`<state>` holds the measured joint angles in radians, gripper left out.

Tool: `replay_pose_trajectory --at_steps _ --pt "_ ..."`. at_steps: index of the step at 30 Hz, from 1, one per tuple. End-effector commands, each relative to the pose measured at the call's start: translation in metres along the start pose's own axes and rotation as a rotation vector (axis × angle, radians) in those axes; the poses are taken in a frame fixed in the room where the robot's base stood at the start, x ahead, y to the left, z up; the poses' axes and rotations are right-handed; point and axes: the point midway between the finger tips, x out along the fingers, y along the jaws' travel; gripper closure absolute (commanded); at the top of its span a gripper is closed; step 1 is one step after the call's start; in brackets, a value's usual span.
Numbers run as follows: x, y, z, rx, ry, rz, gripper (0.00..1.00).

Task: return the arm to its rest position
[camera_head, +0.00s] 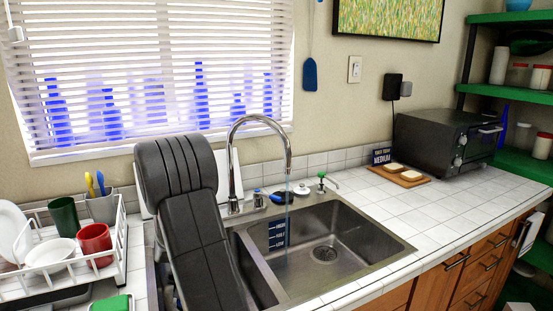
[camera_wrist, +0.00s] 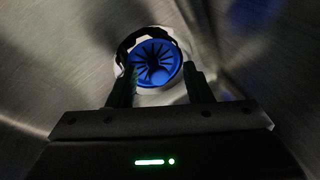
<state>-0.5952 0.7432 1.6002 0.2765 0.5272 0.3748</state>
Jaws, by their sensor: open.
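My arm (camera_head: 200,235) reaches down over the left basin of the sink (camera_head: 375,262) in the head view. It hides most of that basin, and my gripper does not show there. In the wrist view my gripper (camera_wrist: 160,82) is open, its two dark fingers pointing toward a blue round drain piece (camera_wrist: 157,58) with dark slots and a pale ring around it. The drain piece shows between and beyond the fingertips. Nothing is clearly held. Blurred grey metal surrounds it, and I cannot tell how far the fingers are from it.
The faucet (camera_head: 262,120) stands close to the right of my arm, with water running into the right basin. A dish rack (camera_head: 70,265) with a green cup and a red mug (camera_head: 95,243) stands at left. A black toaster oven (camera_head: 445,140) is at right. The right counter (camera_head: 420,205) is mostly clear.

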Motion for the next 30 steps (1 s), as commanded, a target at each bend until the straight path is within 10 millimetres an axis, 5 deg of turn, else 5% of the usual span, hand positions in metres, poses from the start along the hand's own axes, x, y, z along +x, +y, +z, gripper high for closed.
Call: replay_pose_trajectory --at_steps 14,30 --pt "-0.007 0.001 0.0 0.0 0.001 -0.001 0.54" --pt "-0.094 0.0 0.0 0.0 0.005 -0.003 0.54"
